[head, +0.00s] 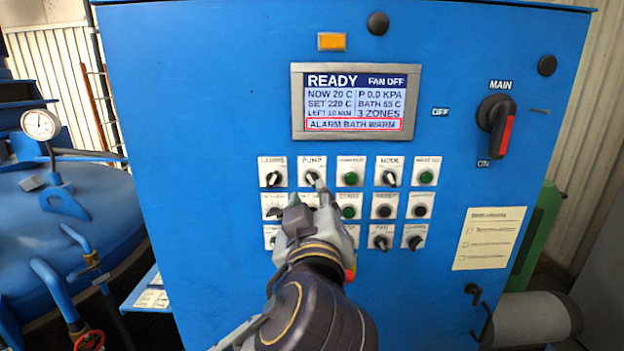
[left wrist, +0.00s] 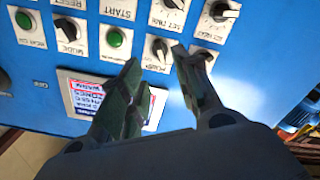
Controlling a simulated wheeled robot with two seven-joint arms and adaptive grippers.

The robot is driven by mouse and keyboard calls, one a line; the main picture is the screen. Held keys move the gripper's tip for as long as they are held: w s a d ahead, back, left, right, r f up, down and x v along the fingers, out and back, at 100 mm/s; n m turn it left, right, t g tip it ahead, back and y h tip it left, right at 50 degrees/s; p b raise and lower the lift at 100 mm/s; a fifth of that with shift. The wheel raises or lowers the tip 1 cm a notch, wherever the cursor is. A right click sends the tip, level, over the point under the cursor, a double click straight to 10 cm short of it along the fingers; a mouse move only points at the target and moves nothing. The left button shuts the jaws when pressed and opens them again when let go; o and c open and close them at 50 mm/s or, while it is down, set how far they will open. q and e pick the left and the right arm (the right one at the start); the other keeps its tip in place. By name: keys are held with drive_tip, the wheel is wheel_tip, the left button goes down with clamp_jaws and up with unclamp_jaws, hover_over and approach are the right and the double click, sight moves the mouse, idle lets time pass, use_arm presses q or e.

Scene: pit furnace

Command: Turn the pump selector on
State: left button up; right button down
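The pump selector (head: 312,177) is a small dark knob on a white plate labelled PUMP, in the top row of the blue cabinet's controls. In the left wrist view the pump selector (left wrist: 159,48) shows just beyond the gap between my fingertips. My left gripper (head: 308,192) is just below the selector in the head view, with the fingers pointing up at it. In the left wrist view my left gripper (left wrist: 156,58) has its fingers apart, with nothing between them. I cannot tell whether a fingertip touches the panel. My right gripper is not in view.
The lamps selector (head: 273,178) is left of the pump selector, a green button (head: 350,178) right of it. A screen (head: 355,101) above reads READY and ALARM BATH WARM. A red-and-black main switch (head: 497,122) is at the right. Blue pipes (head: 62,285) stand at the left.

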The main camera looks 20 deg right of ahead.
sight(312, 182)
use_arm(q)
drive_tip(key=p+x, duration=0.2)
drive_tip(key=x, duration=0.5)
drive_tip(key=shift+w+d, duration=0.1)
drive_tip(key=shift+w, duration=0.25)
drive_tip(key=shift+p+x, duration=0.45)
drive_tip(key=shift+x, duration=0.35)
clamp_jaws()
